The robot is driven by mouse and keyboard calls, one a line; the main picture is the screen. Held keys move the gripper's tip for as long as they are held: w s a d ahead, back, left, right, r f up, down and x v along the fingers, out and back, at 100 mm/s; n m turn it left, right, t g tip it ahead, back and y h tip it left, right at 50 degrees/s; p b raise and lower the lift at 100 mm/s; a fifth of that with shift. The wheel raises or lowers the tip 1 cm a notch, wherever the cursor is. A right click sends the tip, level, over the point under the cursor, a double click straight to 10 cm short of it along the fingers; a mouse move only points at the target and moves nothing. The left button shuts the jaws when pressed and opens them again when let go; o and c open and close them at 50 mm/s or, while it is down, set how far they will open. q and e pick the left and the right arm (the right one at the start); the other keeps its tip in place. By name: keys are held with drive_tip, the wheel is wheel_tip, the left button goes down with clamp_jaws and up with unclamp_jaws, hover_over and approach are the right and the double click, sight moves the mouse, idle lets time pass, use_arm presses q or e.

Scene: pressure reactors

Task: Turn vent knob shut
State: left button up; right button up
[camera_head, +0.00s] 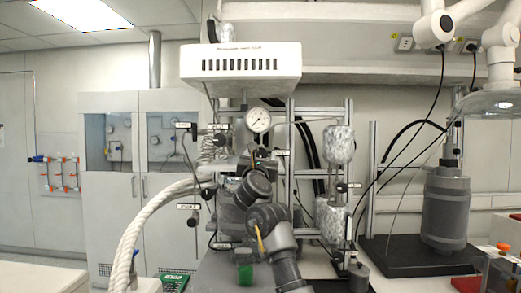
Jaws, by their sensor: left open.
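The reactor stand carries a round pressure gauge (258,120) and several small white tags. One tag (187,206) at the left may read as the vent label, but its print is too small to be sure. A dark knob (193,221) sits just below that tag. My left gripper (262,156) is small and dark, just below the gauge, at the end of my dark jointed arm. It is open, and its fingers are hard to make out against the fittings. I cannot tell whether it touches anything. My right gripper is not in view.
A thick white hose (140,224) curves down left of the stand. Two foil-wrapped vessels (339,145) hang on the frame at right. A grey cylinder (446,208) stands on a black base farther right. A white vented box (241,66) overhangs the stand. A green-filled beaker (244,273) stands low in front.

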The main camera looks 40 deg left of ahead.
use_arm(q)
drive_tip(key=shift+w+a+r, duration=0.2)
drive_tip(key=shift+w+a, duration=0.15)
drive_tip(key=shift+w, duration=0.15)
